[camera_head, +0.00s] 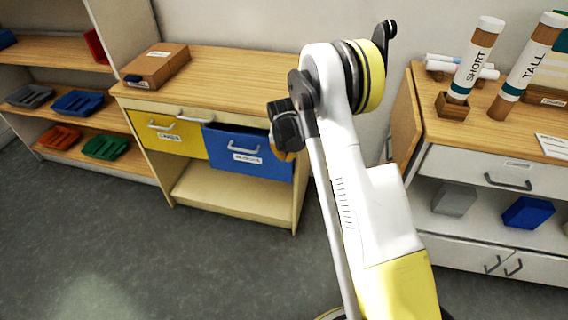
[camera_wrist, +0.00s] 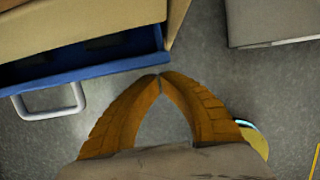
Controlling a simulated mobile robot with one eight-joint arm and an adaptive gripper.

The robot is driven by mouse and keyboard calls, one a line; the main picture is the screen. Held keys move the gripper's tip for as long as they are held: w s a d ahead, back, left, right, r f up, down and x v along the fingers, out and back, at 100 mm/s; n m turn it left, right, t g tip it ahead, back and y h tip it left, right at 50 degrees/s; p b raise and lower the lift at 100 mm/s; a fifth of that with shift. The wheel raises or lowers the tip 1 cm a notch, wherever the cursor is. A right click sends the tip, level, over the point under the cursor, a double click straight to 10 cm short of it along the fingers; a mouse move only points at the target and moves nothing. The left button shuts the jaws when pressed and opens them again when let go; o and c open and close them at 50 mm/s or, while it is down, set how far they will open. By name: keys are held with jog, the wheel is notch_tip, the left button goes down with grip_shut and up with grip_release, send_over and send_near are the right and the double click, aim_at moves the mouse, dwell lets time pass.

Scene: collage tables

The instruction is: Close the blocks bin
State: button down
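The blue bin (camera_head: 247,152) sits in the right bay of the low wooden cabinet, with a white label and a grey handle on its front; I take it to be the blocks bin, though the label is hard to read. In the wrist view the blue bin (camera_wrist: 95,70) stands pulled out a little, with a dark gap behind its front panel. Its handle (camera_wrist: 50,103) shows at the left. My gripper (camera_wrist: 161,76) has its orange fingertips together, with nothing between them, by the right end of the front panel. I cannot tell whether they touch it. In the head view my gripper (camera_head: 284,148) overlaps the bin's right edge.
A yellow bin (camera_head: 168,129) sits left of the blue one. A wooden box (camera_head: 157,66) lies on the cabinet top. A white drawer unit (camera_head: 480,168) with tubes on top stands at the right. The grey floor (camera_head: 130,220) in front is clear.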

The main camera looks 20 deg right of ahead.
jog(key=shift+w+d, duration=0.15)
jog(key=shift+w, duration=0.05)
jog(key=shift+w+d, duration=0.75)
jog(key=shift+w, duration=0.25)
jog(key=shift+a, duration=0.1)
